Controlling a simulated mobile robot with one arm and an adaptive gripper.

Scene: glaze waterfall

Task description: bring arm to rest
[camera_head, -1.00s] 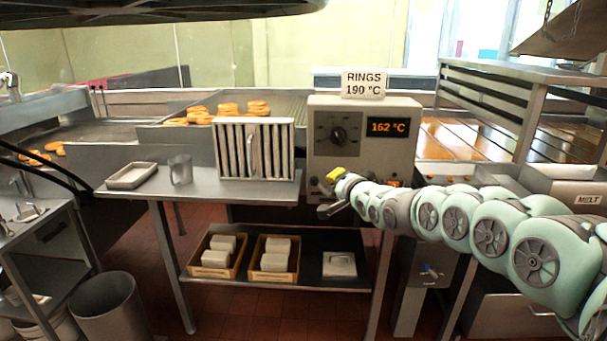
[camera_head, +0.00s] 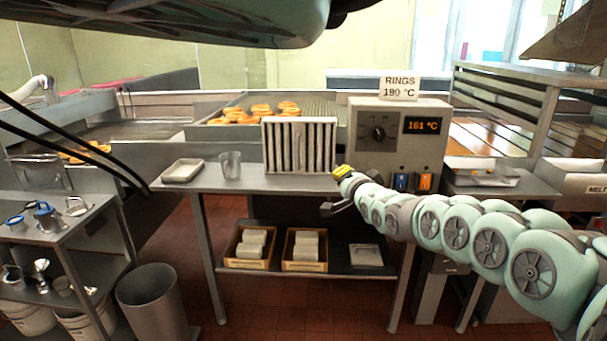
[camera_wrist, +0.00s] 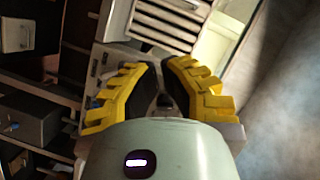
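My arm (camera_head: 460,235) reaches in from the right, stretched out over the front of the steel table. My gripper (camera_head: 333,191) is at the table's front right corner, in front of the grey fryer control box (camera_head: 357,165). In the wrist view the gripper (camera_wrist: 162,66) has two yellow fingers with dark pads. A narrow gap shows between the fingers, and nothing is held there.
The steel table (camera_head: 245,182) bears a slatted filter (camera_head: 300,146), a cup (camera_head: 230,165) and a tray (camera_head: 182,170). Its lower shelf holds two boxes. A bin (camera_head: 152,300) and a tool cart (camera_head: 60,236) stand left. Red floor lies open between.

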